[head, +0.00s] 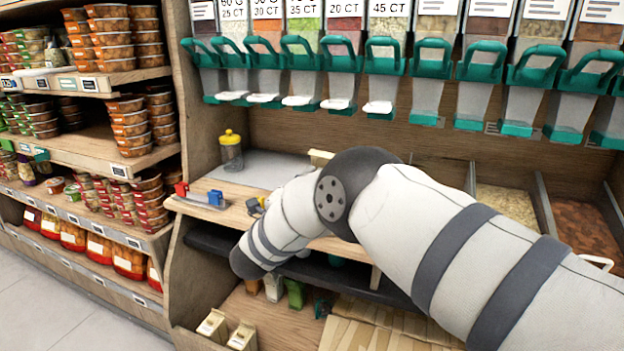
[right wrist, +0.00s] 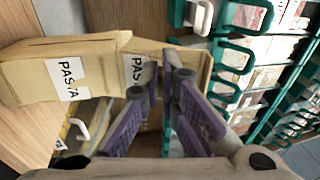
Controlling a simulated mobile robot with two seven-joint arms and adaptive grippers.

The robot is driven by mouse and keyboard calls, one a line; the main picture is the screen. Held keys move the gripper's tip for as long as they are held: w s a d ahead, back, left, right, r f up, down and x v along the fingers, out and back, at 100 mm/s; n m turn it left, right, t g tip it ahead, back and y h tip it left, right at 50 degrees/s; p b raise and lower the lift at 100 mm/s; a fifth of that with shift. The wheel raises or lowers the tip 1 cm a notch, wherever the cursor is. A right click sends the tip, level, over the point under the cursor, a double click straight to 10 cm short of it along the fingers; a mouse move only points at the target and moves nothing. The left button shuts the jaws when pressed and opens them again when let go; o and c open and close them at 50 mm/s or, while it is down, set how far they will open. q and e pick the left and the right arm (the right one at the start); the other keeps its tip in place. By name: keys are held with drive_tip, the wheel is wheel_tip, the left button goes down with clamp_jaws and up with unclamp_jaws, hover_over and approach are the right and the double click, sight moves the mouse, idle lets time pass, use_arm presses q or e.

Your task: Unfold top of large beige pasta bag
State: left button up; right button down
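In the right wrist view, a beige paper surface with a white PASTA label (right wrist: 40,80) fills the upper left. A second beige section (right wrist: 128,50) with a partly hidden label adjoins it on the right; I cannot tell whether this is the folded top or another bag. My right gripper (right wrist: 162,68) has its purple-padded fingers converging with a narrow gap at the tips. The tips overlap the right part of the beige paper; whether they pinch it is unclear. In the head view, my right arm covers the middle and its gripper is not discernible. My left gripper is not in view.
Teal-handled bulk dispensers (head: 365,60) line the top of the wooden stand. A yellow-lidded jar (head: 231,150) and a red-and-blue item (head: 200,195) stand on the counter. Small cartons (head: 212,325) sit on the lower shelf. Stocked shelves (head: 80,150) are at left, with open floor (head: 70,315) in front.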

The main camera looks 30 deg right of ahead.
drive_tip(key=shift+f, duration=0.1)
drive_tip(key=c, duration=1.8)
unclamp_jaws()
drive_tip(key=v, duration=1.2)
